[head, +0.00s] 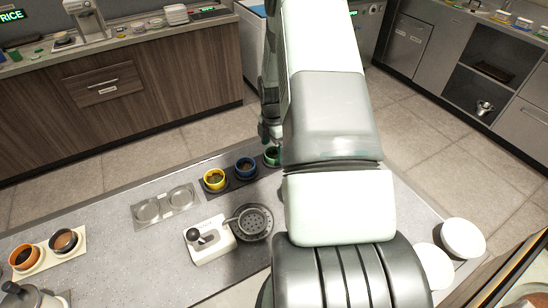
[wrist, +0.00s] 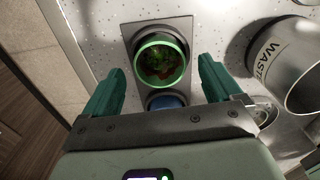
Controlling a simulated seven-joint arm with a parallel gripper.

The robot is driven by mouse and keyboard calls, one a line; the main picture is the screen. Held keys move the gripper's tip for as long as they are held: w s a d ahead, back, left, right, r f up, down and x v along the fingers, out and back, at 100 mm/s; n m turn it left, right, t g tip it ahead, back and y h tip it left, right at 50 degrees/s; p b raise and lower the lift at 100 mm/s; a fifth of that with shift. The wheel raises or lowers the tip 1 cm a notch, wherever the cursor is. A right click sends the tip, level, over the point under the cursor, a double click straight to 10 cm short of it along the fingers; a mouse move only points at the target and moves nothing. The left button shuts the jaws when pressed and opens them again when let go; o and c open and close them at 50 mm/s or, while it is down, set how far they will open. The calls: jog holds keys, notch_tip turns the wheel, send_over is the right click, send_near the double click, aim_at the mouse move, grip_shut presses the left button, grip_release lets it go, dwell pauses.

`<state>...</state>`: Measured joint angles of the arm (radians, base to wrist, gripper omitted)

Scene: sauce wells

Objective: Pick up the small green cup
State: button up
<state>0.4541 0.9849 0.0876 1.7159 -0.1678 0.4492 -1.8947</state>
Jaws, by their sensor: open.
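The small green cup (wrist: 161,62) stands upright in a dark holder (wrist: 127,33) in the wrist view, with green and reddish contents inside. It also shows in the head view (head: 271,157), partly hidden by my arm. My gripper (wrist: 158,78) is open, with one green finger on each side of the cup. Neither finger appears to touch it. How far above the cup the fingers are, I cannot tell. In the head view my gripper is mostly hidden behind my arm.
A blue cup (head: 245,168) and a yellow cup (head: 214,180) stand in the same row, left of the green cup. A waste bin (wrist: 297,75) is close to the right finger. An empty tray (head: 167,207) lies farther left. White bowls (head: 463,238) sit at the counter's right.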

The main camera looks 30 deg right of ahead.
jog(key=shift+f, duration=0.95)
jog(key=c, duration=1.1)
notch_tip(320, 180, up, 10)
